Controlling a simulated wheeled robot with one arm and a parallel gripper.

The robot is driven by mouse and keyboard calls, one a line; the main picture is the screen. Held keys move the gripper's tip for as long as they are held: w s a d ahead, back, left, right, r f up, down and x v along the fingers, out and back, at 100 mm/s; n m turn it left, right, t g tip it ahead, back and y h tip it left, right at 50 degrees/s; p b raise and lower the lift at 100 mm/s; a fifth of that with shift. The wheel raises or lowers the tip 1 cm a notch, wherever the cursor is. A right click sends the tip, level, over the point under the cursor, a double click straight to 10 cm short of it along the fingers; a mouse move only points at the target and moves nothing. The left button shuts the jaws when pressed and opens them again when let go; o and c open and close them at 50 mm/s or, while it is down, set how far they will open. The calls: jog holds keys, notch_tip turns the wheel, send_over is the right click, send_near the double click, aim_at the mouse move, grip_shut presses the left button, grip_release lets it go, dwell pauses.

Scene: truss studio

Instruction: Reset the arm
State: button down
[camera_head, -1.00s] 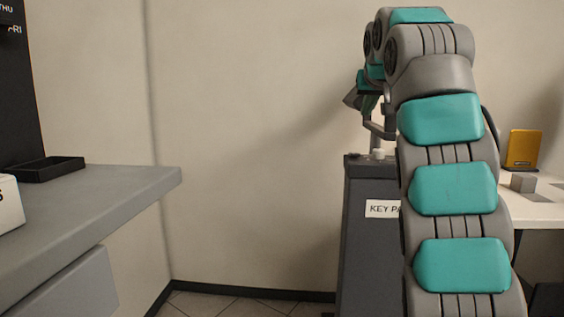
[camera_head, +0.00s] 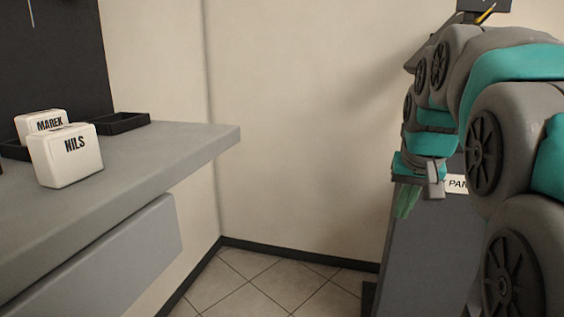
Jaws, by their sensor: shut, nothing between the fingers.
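My arm fills the right side of the head view, grey with teal pads, folded and reaching down at its far end. My gripper (camera_head: 420,185) hangs at that end, small and partly turned away, in front of the upper part of a dark grey cabinet (camera_head: 425,250). It is shut, and I see nothing held in it. The arm hides much of the cabinet and part of its white label (camera_head: 457,184), of which "PAN" is readable.
A grey counter (camera_head: 190,150) juts in at left. White blocks marked NILS (camera_head: 70,158) and MAREK (camera_head: 40,122) and a black tray (camera_head: 120,122) are on it. The tiled floor (camera_head: 285,285) between counter and cabinet is clear.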

jog(key=s+a+f+n+g, duration=0.1)
jog(key=s+a+f+g, duration=0.2)
jog(key=s+f, duration=0.8)
jog(key=s+a+f+n+g, duration=0.2)
jog(key=s+a+f, duration=0.3)
jog(key=s+f, duration=0.7)
jog(key=s+g, duration=0.1)
jog(key=s, duration=0.6)
jog(key=shift+f+y, duration=0.15)
jog(key=shift+y, duration=0.15)
jog(key=shift+s+a, duration=0.1)
